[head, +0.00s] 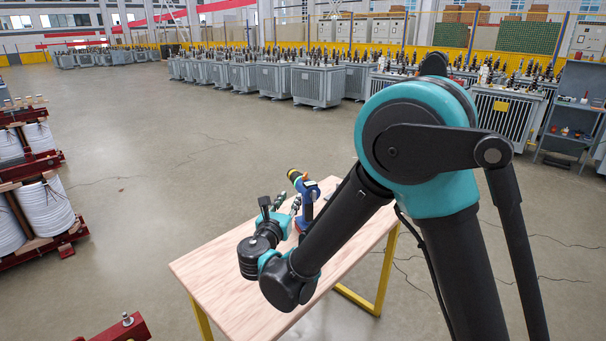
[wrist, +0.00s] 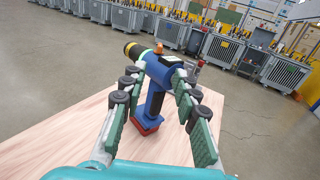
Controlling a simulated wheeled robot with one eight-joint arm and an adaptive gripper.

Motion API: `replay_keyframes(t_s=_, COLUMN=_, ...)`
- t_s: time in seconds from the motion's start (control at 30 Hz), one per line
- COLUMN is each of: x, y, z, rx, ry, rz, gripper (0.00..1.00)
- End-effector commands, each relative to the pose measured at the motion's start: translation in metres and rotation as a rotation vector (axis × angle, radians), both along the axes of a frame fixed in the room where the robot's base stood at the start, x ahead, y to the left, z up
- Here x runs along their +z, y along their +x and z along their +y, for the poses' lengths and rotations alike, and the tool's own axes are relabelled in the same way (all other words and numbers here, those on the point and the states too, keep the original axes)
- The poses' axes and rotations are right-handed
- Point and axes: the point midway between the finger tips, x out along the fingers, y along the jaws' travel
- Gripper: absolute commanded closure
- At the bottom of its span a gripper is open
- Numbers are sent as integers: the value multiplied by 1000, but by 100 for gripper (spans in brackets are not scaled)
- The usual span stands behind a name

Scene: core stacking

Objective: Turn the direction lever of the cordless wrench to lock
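The cordless wrench (wrist: 155,100) stands upright on the wooden table, with a blue body and handle, a red base, a green ring and a black and yellow nose pointing up-left. In the head view the wrench (head: 308,192) is near the table's far edge, partly behind my gripper. My gripper (wrist: 160,80) is open, its green-padded fingers on either side of the wrench's upper handle and body. I cannot tell if they touch it. In the head view my gripper (head: 292,208) is just in front of the wrench. The direction lever cannot be made out; an orange part (wrist: 159,49) shows on top.
The wooden table (head: 205,272) has yellow legs and is otherwise bare in view. Rows of grey transformers (head: 318,86) stand far behind. Racks with white coils (head: 45,207) are at the left. The floor around the table is open.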

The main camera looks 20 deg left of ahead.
Motion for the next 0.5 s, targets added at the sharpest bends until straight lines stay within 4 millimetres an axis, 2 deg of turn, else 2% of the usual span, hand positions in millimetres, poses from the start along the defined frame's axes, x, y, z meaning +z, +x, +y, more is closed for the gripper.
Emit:
replay_keyframes(t_s=0.17, x=0, y=18, z=1, rx=-4, ry=-2, rz=-1, gripper=70)
replay_keyframes(t_s=0.5, x=0, y=84, z=5, rx=-4, ry=0, rz=0, gripper=70)
